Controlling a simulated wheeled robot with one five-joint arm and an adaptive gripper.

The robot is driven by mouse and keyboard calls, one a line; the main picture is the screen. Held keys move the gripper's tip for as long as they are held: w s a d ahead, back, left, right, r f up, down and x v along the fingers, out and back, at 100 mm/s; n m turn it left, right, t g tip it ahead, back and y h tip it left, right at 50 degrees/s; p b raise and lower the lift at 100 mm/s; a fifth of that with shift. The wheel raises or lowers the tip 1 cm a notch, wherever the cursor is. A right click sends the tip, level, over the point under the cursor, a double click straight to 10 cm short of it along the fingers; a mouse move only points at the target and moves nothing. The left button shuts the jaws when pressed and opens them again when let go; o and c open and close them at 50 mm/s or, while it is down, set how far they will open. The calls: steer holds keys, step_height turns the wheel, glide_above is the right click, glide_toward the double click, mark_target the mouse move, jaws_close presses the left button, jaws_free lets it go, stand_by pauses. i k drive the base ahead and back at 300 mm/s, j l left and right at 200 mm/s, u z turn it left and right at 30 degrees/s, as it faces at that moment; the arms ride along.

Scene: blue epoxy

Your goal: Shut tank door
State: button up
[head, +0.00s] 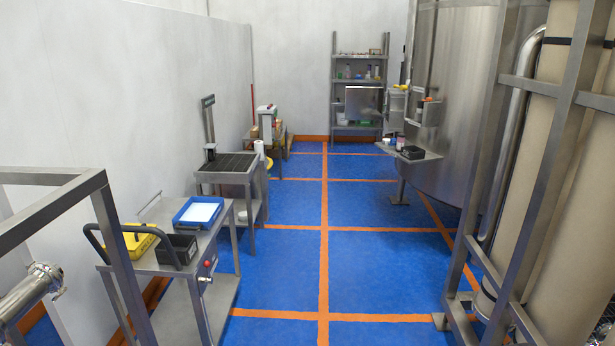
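A large steel tank (455,110) stands at the right, partly hidden behind a steel frame and tan columns. A tall, narrow steel panel (424,45) shows at the tank's left side. I cannot tell whether this is the tank door, or how far any door is open. A square shiny steel panel (362,104) shows in front of the back shelf; I cannot tell what it belongs to. My gripper is not in view.
The blue floor (365,205) with orange lines is clear down the middle. A small shelf (418,155) juts from the tank side. A steel cart (165,255) and a grated table (228,176) line the left. A steel shelf rack (357,57) stands at the back.

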mark_target(361, 102)
steer(key=i, duration=2.8)
steer(key=i+z, duration=0.1)
steer(key=i, duration=1.3)
steer(key=i+j, duration=0.15)
steer(key=i, duration=1.25)
steer(key=i+j, duration=0.1)
steer(key=i, duration=1.25)
steer(key=i+j+z, duration=0.1)
steer(key=i+z, duration=0.3)
steer(key=i+j+z, duration=0.15)
steer(key=i+z, duration=0.2)
steer(key=i+j+z, duration=0.6)
steer(key=z, duration=0.2)
steer(key=i+j+z, duration=0.2)
steer(key=j+z, duration=0.15)
steer(key=j, duration=0.15)
steer(key=i+j+z, duration=0.15)
steer(key=j+z, duration=0.65)
steer(key=j, duration=0.2)
steer(key=j+z, duration=0.35)
steer(key=j, duration=0.25)
steer(key=k+j, duration=0.15)
steer(key=k, duration=0.2)
steer(key=i+j+u, duration=0.1)
steer(key=j+u, duration=0.15)
steer(key=j, duration=0.15)
steer(key=i+j+u, duration=0.2)
steer(key=j, duration=0.2)
